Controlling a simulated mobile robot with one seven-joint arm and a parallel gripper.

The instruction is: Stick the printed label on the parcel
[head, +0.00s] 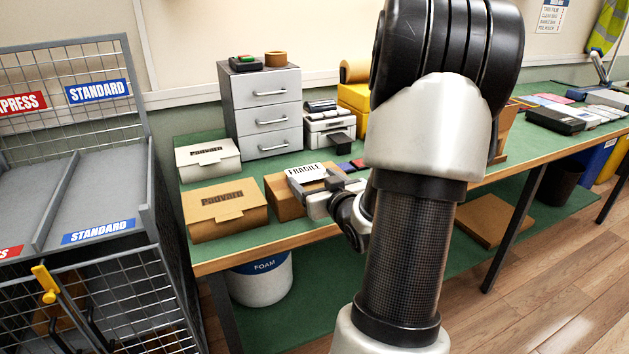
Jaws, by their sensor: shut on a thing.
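A white printed label (306,171) with "FRAGILE" in black letters shows at the fingers of my gripper (308,184). My gripper is shut on the label. A plain brown parcel (283,209) sits on the green bench top, below and just behind the label and fingers. Its right part is hidden by my gripper. I cannot tell whether the label touches the parcel's top or is held just above it.
A brown "Padvark" box (227,208) and a white box (208,158) stand left of the parcel. A grey drawer unit (264,112) and a white printer (329,130) stand behind. A wire cage (103,208) is at the left. My arm hides the bench's middle.

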